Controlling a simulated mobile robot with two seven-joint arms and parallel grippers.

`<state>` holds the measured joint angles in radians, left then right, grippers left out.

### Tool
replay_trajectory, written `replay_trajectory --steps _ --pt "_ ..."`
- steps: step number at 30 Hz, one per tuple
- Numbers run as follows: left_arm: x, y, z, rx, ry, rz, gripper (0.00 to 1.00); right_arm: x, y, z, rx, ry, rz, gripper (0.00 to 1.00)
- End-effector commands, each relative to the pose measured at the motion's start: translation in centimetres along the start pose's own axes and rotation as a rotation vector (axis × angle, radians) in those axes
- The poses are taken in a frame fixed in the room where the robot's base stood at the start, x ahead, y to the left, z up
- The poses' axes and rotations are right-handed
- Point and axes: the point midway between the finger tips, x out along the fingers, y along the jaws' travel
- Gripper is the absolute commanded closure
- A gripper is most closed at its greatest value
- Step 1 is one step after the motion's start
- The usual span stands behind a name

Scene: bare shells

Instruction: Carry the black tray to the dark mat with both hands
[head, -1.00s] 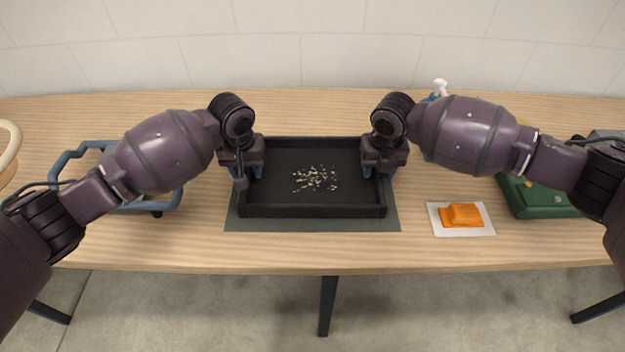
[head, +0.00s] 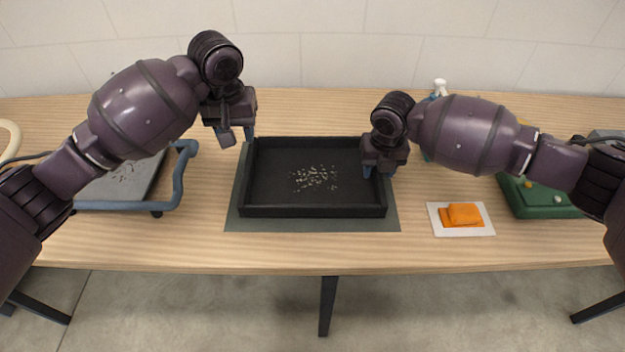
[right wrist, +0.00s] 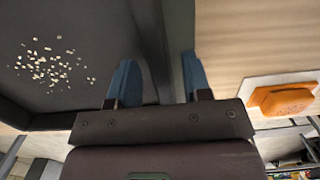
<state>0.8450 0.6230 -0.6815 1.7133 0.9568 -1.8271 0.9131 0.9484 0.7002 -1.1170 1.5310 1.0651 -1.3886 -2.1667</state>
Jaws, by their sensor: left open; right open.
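The black tray (head: 275,182) lies on the dark mat (head: 310,224), with a strip of mat showing at the front and sides. Small pale bits are scattered on the tray's floor. My left gripper (head: 235,136) is open and raised, up and left of the tray's back left corner, apart from it. My right gripper (head: 381,168) is open at the tray's right wall. In the right wrist view its blue fingers (right wrist: 155,82) stand on either side of the tray wall (right wrist: 150,40); I cannot tell whether they touch it.
A blue-framed cart-like object (head: 178,190) with a grey top stands at the left, partly behind my left arm. An orange block on a white card (head: 480,228) lies right of the mat. A green case (head: 535,200) is further right. The front table strip is clear.

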Motion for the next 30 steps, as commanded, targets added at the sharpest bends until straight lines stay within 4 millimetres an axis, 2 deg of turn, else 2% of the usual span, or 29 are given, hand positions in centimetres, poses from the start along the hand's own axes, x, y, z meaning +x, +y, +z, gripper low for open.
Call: replay_trajectory --steps 5,12,18,24,30 --pt "-0.1 0.0 0.0 0.0 0.0 0.0 0.55 -2.1 0.0 0.1 0.0 -0.003 0.001 0.55" --pt "-0.1 0.0 0.0 0.0 0.001 0.0 0.55 -6.8 0.0 0.1 -0.001 -0.005 0.0 0.55" --pt "0.0 0.0 0.0 0.0 0.001 0.0 0.55 -10.0 0.0 0.1 0.0 -0.004 0.001 0.55" --pt "0.0 0.0 0.0 0.0 0.0 0.0 0.55 -11.6 0.0 0.0 -0.001 -0.002 0.0 0.55" --pt "0.0 0.0 0.0 0.0 0.0 0.0 0.55 -11.9 0.0 0.0 0.0 0.0 0.0 0.55"
